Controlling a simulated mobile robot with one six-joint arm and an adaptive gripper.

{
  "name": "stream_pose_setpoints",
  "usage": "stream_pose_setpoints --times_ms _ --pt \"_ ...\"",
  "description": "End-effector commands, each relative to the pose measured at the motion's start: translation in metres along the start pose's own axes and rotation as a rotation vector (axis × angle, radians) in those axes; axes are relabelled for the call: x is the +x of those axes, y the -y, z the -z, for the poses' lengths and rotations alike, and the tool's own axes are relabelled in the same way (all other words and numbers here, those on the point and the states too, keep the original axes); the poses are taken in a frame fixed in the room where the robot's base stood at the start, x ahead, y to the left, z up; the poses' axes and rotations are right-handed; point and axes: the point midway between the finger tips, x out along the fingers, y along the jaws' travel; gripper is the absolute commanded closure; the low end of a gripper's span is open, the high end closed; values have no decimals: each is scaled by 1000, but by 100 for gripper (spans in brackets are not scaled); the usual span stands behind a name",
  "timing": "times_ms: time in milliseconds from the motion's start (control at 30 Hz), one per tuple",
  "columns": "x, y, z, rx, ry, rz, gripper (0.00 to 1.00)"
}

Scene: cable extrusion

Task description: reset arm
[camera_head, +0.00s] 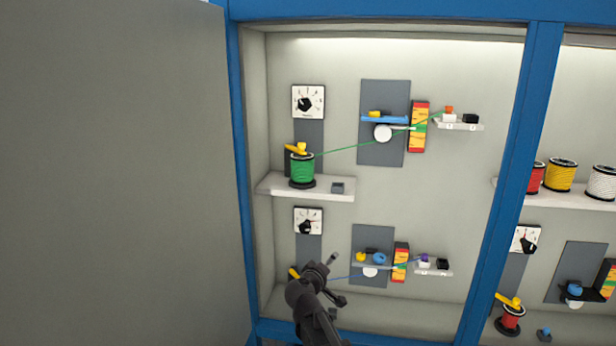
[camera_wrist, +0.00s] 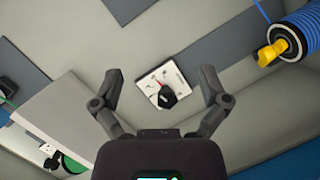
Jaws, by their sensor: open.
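My gripper (camera_head: 335,278) is in the lower part of the left cabinet bay in the head view, in front of the lower spool position. In the wrist view my gripper (camera_wrist: 160,80) is open, with nothing between its fingers. Beyond the fingers, a white dial plate with a black knob (camera_wrist: 166,92) shows on the back wall. The lower dial (camera_head: 308,221) also shows in the head view, just above my arm. A blue spool (camera_wrist: 301,35) with a yellow knob (camera_wrist: 272,52) is at the upper right of the wrist view. My arm hides most of that spool in the head view.
A shelf (camera_head: 335,193) above my gripper carries a green spool (camera_head: 302,168), whose green cable runs right to a small rack (camera_head: 460,126). A blue frame post (camera_head: 517,170) separates the right bay. A large grey panel (camera_head: 115,170) fills the left side.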

Motion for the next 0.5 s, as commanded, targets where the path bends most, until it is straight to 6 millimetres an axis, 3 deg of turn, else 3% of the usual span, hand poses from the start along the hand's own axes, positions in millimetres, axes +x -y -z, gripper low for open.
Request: stream_pose_setpoints --times_ms 33,200,500 --pt "1 -2 -20 27 54 20 6" --pt "2 0 -80 122 239 107 6" --pt "-18 17 -169 271 544 308 6"
